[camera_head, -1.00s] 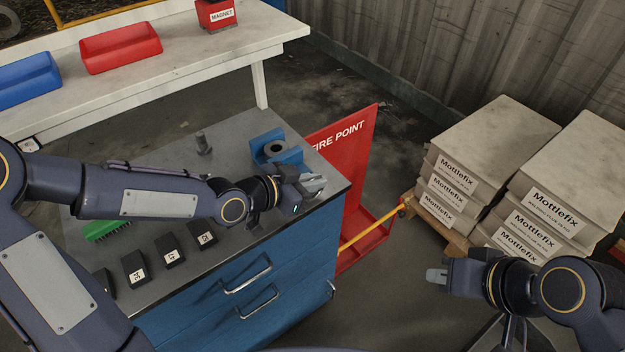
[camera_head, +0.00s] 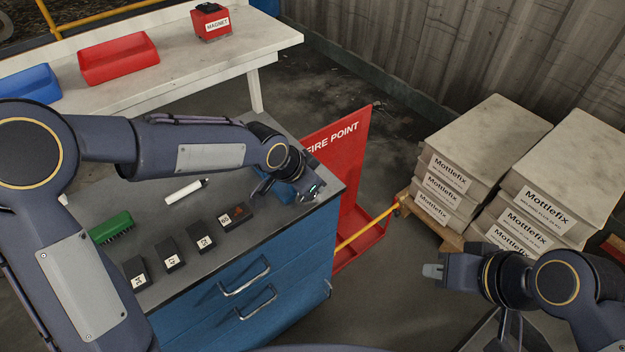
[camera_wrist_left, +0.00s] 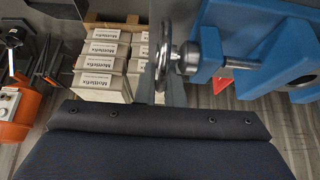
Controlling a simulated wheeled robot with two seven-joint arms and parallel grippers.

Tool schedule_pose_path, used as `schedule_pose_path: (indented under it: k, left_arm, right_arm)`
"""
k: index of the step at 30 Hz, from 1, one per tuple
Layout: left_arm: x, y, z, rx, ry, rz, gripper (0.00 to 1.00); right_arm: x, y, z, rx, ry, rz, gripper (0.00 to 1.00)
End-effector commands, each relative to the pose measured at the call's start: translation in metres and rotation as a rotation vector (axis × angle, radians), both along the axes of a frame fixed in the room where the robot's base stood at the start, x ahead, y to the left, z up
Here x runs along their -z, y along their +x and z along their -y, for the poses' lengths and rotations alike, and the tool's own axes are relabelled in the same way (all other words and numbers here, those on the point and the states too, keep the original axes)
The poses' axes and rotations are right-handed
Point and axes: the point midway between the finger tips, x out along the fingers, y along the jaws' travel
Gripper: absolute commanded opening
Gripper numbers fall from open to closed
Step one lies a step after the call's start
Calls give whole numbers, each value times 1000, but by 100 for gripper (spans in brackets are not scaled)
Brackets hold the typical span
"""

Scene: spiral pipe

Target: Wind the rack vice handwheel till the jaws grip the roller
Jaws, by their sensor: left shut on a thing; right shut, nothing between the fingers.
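The blue rack vice (camera_head: 284,193) sits at the right end of the grey bench top, mostly hidden behind my left gripper (camera_head: 312,190). In the left wrist view, the vice body (camera_wrist_left: 288,45) is at the upper right, with a bright screw (camera_wrist_left: 242,62) running to the metal handwheel (camera_wrist_left: 164,55). My left gripper is at the handwheel and shut on it; the exact finger contact is hard to see. The roller cannot be made out. My right gripper (camera_head: 433,271) is shut and empty, away from the bench at the right.
On the bench lie a green brush (camera_head: 111,228), a white marker (camera_head: 184,192) and several dark numbered blocks (camera_head: 202,237). A red fire point stand (camera_head: 342,165) is just beyond the bench's right end. Mottlefix stacks (camera_head: 490,140) stand at the right.

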Motion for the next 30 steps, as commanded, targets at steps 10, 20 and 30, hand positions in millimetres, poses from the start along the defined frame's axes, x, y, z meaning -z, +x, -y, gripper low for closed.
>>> schedule_pose_path:
  k: [10, 20, 30]
  left_arm:
    - [1, 1, 1, -1, 45, -32, 0]
    - [1, 1, 0, 0, 44, -32, 13]
    - [-1, 0, 0, -1, 43, -30, 17]
  right_arm:
    - [-4, 0, 0, 0, 0, 0, 0]
    - [-4, 0, 0, 0, 0, 0, 0]
    - [-4, 0, 0, 0, 0, 0, 0]
